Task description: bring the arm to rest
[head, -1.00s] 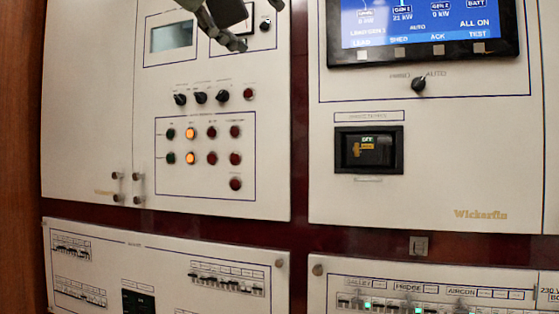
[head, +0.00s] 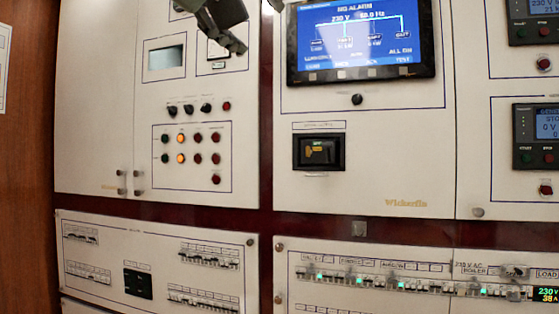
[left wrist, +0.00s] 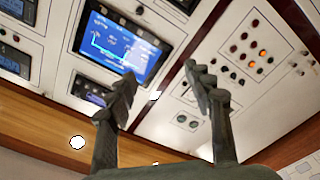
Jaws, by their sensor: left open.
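My left gripper (head: 226,30) hangs in at the top of the head view, in front of the upper left panel (head: 95,90). Only its lower part shows there. In the left wrist view its two fingers (left wrist: 164,98) stand wide apart with nothing between them, so it is open and empty. Beyond the fingers, that view shows the blue display (left wrist: 125,45) and the panel with lit lamps (left wrist: 240,60). No touch between fingers and panels can be seen.
The display (head: 360,38) reads "NO ALARM". Below it is a black-framed breaker (head: 319,152). Lower panels carry breaker rows (head: 208,258), some with green lights (head: 360,281). Small knobs (head: 188,109) stick out under the left meter. A wooden wall (head: 28,190) bounds the left.

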